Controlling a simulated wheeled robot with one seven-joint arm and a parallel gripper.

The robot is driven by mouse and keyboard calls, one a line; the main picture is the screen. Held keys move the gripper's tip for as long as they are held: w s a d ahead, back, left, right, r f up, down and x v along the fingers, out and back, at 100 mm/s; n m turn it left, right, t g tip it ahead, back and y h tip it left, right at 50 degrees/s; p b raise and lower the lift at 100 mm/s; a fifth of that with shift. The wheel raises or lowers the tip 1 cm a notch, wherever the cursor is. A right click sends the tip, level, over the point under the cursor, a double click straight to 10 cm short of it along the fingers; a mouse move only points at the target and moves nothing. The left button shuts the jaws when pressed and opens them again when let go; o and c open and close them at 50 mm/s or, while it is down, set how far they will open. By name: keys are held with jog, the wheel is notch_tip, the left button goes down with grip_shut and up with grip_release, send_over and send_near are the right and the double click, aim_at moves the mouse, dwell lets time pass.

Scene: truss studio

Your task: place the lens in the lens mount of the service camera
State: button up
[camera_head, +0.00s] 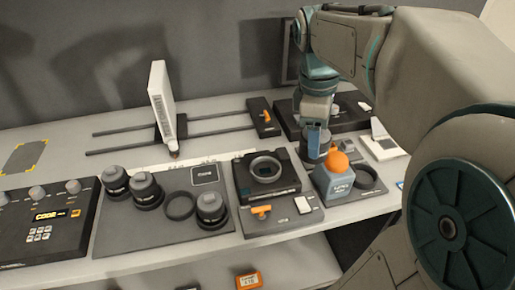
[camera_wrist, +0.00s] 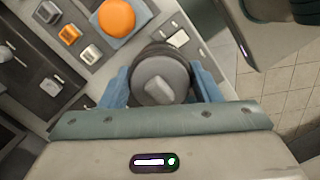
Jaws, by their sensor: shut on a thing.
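The service camera (camera_head: 246,189) is a dark box on a mat near the middle of the bench. Its round lens mount (camera_head: 253,168) faces up and looks empty. My gripper (camera_head: 316,138) is behind and to the right of the camera, pointing down. It is shut on a dark lens with a grey ridged cap; this lens (camera_wrist: 162,78) sits between the blue fingers in the wrist view.
Three capped lenses, including one (camera_head: 211,206) near the camera, and a loose ring (camera_head: 180,206) are on the left mat. A white upright panel (camera_head: 161,98) stands behind.

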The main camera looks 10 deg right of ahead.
jog(key=shift+w+a+f+p, duration=0.1)
jog(key=shift+w+a+f, duration=1.25)
jog(key=shift+f, duration=0.45)
jog(key=shift+w+a+f+p, duration=0.1)
jog(key=shift+w+a+f, duration=1.1)
jog(key=shift+a+f, duration=0.4)
jog(key=shift+w+a+f+p, duration=0.1)
jog(key=shift+w+a+f, duration=1.2)
jog(key=shift+f, duration=0.65)
jog(key=shift+f, duration=0.15)
jog(key=o, duration=1.3)
jog(key=shift+o, duration=0.2)
notch_tip(320, 180, up, 11)
jog(key=a, duration=0.1)
jog(key=s+f+m+t, duration=0.1)
jog(key=s+f+m, duration=0.3)
jog(key=s, duration=0.3)
jog(key=s+d+f+m+t+y, duration=0.1)
jog(key=s+f+m+t, duration=0.1)
jog(key=s+f+m, duration=0.2)
jog(key=s+m, duration=0.2)
jog(key=m, duration=0.1)
jog(key=shift+s+f+t+p, duration=0.3)
jog(key=shift+s+f+p, duration=0.1)
